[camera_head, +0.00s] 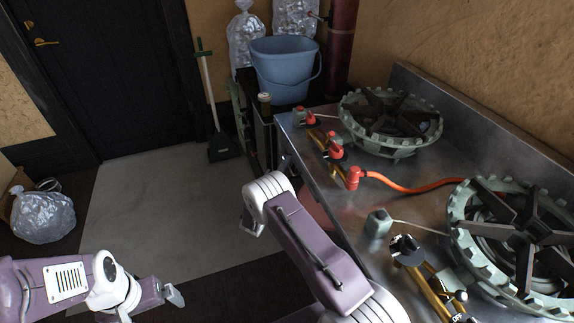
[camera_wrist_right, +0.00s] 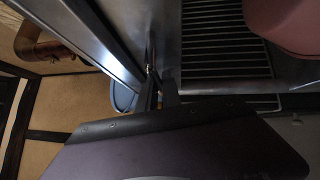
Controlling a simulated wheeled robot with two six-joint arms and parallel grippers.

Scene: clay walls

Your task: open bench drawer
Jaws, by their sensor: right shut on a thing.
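The steel bench (camera_head: 345,205) with gas burners fills the right of the head view. Its drawer front is hidden there by the bench top and my right arm. In the right wrist view my right gripper (camera_wrist_right: 159,88) is at a dark metal face beside a long bright steel edge. It is shut on a small part that I take for the drawer handle, mostly hidden by the fingers. I cannot tell from this view whether the drawer stands out from the bench. My left gripper (camera_head: 168,296) hangs over the floor at lower left, away from the bench; its jaw opening is unclear.
Burners (camera_head: 391,120) and an orange hose (camera_head: 415,187) lie on the bench top. A blue bucket (camera_head: 286,72) stands beyond its far end. A broom and dustpan (camera_head: 222,147) stand near the dark door (camera_head: 100,75). A clear bag (camera_head: 43,216) lies at left. The pale floor mat (camera_head: 150,205) is clear.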

